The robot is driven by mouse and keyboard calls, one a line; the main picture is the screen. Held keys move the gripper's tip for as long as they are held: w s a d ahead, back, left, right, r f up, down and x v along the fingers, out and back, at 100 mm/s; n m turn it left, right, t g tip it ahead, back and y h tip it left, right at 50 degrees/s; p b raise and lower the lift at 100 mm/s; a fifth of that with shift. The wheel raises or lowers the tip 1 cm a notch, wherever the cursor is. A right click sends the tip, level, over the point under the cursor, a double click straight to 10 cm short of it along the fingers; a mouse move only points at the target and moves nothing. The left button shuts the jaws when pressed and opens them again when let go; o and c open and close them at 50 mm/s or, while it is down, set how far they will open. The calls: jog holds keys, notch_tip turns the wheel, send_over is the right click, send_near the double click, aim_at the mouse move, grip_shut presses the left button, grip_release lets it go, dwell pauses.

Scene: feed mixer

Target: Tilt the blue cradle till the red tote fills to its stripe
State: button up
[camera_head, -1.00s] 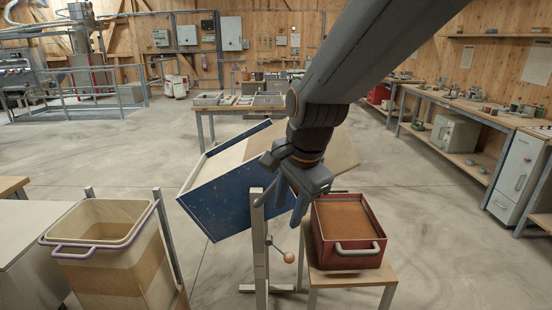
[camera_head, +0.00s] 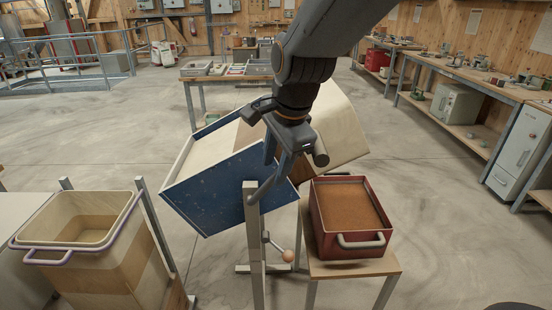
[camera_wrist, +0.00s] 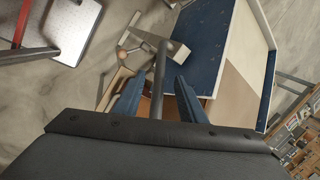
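The blue cradle (camera_head: 222,192) hangs tilted on a grey post, its right side over the red tote. Its inside is pale, with a tan patch; it also shows in the wrist view (camera_wrist: 205,40). The red tote (camera_head: 325,228) stands on a small wooden stand and holds brown feed (camera_head: 345,208) close below its rim. I see no stripe on it. My gripper (camera_head: 279,163) is at the cradle's near side. In the wrist view a grey bar (camera_wrist: 159,70) runs between its blue fingers (camera_wrist: 157,90), with visible gaps on both sides.
A pale bin with a purple rim (camera_head: 137,208) stands at the left. A rod with a wooden knob (camera_head: 288,256) is low beside the post. A table with trays (camera_head: 225,79) is behind, and workbenches line the right wall. Open floor lies between.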

aim_at(271, 178)
jog(key=shift+p+x, duration=0.45)
jog(key=shift+x, duration=3.1)
jog(key=shift+a, duration=0.1)
grip_shut()
